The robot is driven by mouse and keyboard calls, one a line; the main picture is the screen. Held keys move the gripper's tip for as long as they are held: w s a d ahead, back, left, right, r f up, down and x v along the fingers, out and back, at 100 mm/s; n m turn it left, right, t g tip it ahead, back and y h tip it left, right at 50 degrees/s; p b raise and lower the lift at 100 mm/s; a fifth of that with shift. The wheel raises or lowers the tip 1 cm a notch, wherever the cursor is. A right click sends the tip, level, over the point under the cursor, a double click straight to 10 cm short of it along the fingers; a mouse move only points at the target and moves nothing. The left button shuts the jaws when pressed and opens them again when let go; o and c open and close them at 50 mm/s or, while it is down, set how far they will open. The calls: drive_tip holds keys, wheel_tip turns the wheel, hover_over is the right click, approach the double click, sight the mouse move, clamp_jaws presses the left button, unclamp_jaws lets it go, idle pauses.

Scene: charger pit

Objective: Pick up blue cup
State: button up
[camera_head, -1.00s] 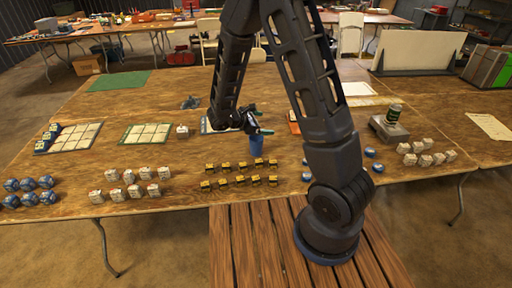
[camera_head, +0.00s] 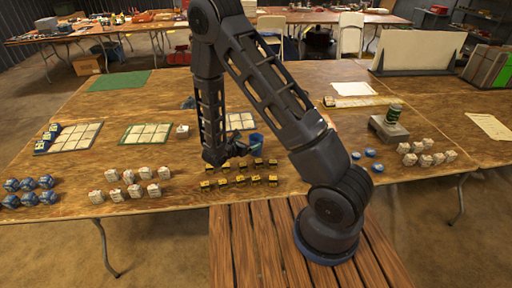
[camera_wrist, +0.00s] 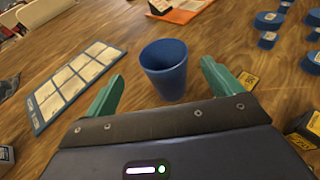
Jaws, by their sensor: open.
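The blue cup (camera_head: 257,139) stands upright on the wooden table, just behind the rows of yellow-black blocks. It also shows in the wrist view (camera_wrist: 165,72), with its open rim facing up. My gripper (camera_head: 240,150) is low over the table beside the cup, on its near left side in the head view. In the wrist view its two green fingers (camera_wrist: 162,92) are spread wide, one on each side of the cup's line. The cup is ahead of and between the fingers, and no contact shows.
Yellow-black blocks (camera_head: 240,180) stand close in front of the cup. A grid card (camera_wrist: 77,82) lies left of it in the wrist view. Blue discs (camera_wrist: 268,22) lie to the right. White blocks (camera_head: 130,190) stand further left on the table (camera_head: 90,160).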

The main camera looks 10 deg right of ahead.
sight(260, 136)
drive_tip(key=shift+d+r+x, duration=0.1)
drive_tip(key=shift+x, duration=1.55)
drive_tip(key=shift+d+r+x, duration=0.1)
drive_tip(key=shift+r+x, duration=0.05)
drive_tip(key=shift+x, duration=1.5)
drive_tip(key=shift+s, duration=0.15)
drive_tip(key=c, duration=1.1)
drive_tip(key=shift+o, duration=0.2)
drive_tip(key=shift+r, duration=0.1)
